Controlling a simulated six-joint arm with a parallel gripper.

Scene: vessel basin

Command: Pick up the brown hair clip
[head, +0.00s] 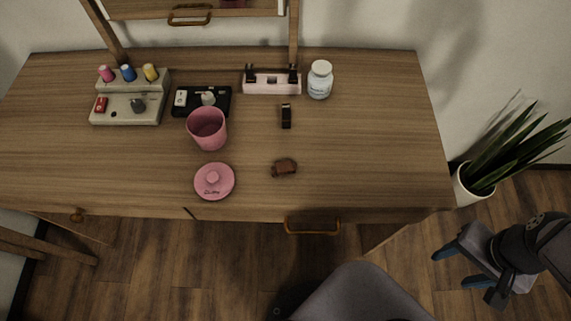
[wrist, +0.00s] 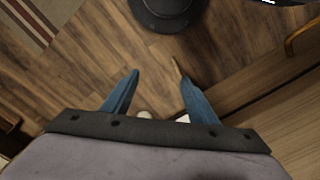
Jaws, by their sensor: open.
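The brown hair clip (head: 284,168) lies on the wooden desk near its front edge, right of a round pink lid. My gripper (head: 452,268) is at the lower right of the head view, beyond the desk's right end and well apart from the clip. Its two blue fingers are spread and empty. In the wrist view my gripper (wrist: 155,90) hangs over the floor with nothing between the fingers. The clip does not show in the wrist view.
On the desk (head: 370,140) are a pink cup (head: 208,129), pink lid (head: 214,181), small black item (head: 286,116), white jar (head: 320,79), pink-white holder (head: 272,82), black tray (head: 187,113) and beige organizer (head: 130,108). A grey chair (head: 350,295) stands in front; a potted plant (head: 472,185) at right.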

